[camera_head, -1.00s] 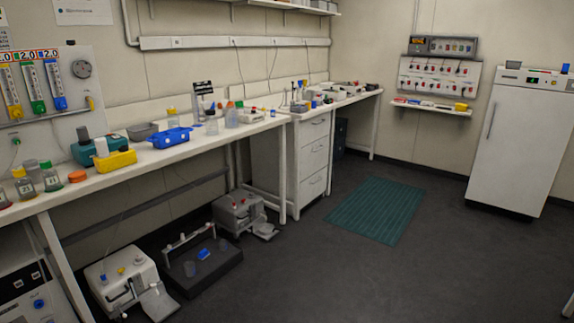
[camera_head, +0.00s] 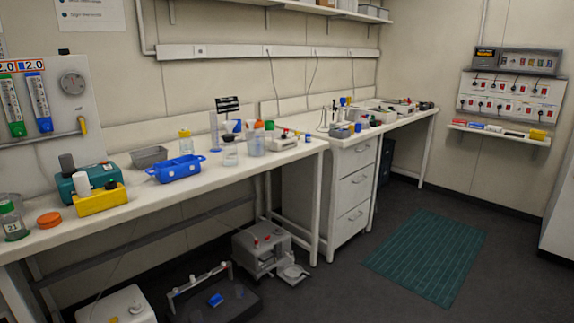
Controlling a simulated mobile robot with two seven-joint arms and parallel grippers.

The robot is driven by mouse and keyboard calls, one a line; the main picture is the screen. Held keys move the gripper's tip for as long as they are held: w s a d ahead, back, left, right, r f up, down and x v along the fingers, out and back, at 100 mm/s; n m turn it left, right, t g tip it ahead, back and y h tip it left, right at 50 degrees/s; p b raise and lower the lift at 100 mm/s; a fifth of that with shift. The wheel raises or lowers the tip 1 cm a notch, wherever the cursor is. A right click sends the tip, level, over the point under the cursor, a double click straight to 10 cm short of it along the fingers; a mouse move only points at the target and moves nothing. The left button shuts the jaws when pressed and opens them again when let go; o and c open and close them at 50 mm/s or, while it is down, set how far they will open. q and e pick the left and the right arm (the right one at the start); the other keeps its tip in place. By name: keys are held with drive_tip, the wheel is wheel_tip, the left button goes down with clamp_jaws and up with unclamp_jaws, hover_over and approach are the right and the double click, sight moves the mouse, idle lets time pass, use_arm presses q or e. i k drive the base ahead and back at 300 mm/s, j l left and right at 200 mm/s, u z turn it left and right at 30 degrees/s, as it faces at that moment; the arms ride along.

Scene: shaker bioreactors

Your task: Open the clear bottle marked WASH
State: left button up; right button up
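Several clear vessels stand on the long white bench. One is a clear bottle with a yellow cap (camera_head: 186,144) behind the blue rack. A clear jar marked 21 (camera_head: 13,222) stands at the left end of the bench. No WASH marking is readable, so I cannot tell which vessel bears it. Neither of my grippers is in view.
The white bench (camera_head: 135,217) also carries a blue rack (camera_head: 176,168), a yellow block (camera_head: 101,200), an orange lid (camera_head: 49,220) and a grey tray (camera_head: 149,157). Grey machines (camera_head: 262,250) stand on the floor below. Open floor with a green mat (camera_head: 426,256) lies right.

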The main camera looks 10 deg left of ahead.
sight(228, 149)
drive_tip(key=i+u, duration=0.1)
drive_tip(key=i, duration=0.5)
drive_tip(key=i+l+u, duration=0.15)
drive_tip(key=i, duration=0.4)
drive_tip(key=i+l+u, duration=0.2)
drive_tip(key=i+u, duration=0.25)
drive_tip(key=i+l+u, duration=0.3)
drive_tip(key=i+u, duration=0.2)
drive_tip(key=i+l+u, duration=0.3)
drive_tip(key=l+u, duration=0.15)
